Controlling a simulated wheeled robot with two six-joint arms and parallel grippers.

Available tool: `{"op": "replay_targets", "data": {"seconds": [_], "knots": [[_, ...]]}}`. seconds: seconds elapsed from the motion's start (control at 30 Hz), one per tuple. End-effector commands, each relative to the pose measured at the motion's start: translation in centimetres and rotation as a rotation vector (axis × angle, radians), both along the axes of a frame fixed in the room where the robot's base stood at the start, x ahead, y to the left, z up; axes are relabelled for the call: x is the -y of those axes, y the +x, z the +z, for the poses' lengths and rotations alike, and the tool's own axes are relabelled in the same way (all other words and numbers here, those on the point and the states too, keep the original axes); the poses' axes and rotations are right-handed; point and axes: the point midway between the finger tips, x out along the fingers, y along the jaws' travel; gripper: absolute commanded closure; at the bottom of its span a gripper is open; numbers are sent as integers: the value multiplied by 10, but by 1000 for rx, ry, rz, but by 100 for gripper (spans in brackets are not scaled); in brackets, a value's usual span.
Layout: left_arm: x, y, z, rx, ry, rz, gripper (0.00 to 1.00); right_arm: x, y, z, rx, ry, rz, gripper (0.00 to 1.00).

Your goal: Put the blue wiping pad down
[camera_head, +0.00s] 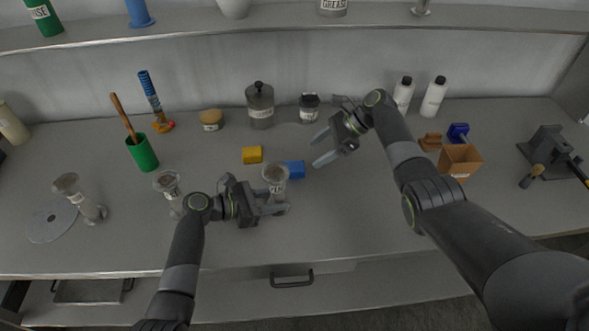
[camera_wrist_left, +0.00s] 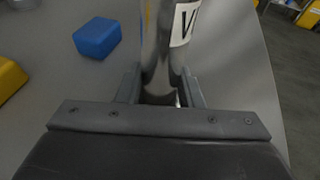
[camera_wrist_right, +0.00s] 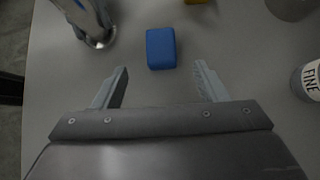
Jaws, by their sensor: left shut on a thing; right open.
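The blue wiping pad (camera_head: 294,169) lies flat on the table, just behind and right of a glass-like tank with a white label (camera_head: 275,176). It also shows in the right wrist view (camera_wrist_right: 161,48), ahead of the open fingers and apart from them, and in the left wrist view (camera_wrist_left: 97,38). My right gripper (camera_head: 318,147) is open and empty, above the table to the right of the pad. My left gripper (camera_head: 279,203) is shut on the labelled tank, which stands upright; the tank fills the space between the fingers in the left wrist view (camera_wrist_left: 160,85).
A yellow pad (camera_head: 252,155) lies left of the blue pad. Two similar tanks (camera_head: 170,187) (camera_head: 80,196) and a green cup (camera_head: 142,153) stand at left. A grey jar (camera_head: 260,105) and dark-lidded jar (camera_head: 309,108) stand behind. The table front centre-right is clear.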

Motion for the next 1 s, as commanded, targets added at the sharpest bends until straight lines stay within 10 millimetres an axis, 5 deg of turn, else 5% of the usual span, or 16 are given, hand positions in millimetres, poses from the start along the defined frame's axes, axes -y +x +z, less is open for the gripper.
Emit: {"op": "replay_targets", "data": {"seconds": [0.2, 1.0], "knots": [[0, 0, 0, 0, 0, 0, 79, -25, 0, -24, 0, 0, 3, 34], [0, 0, 0, 0, 0, 0, 79, -68, 2, -61, 1, 0, 4, 34]]}}
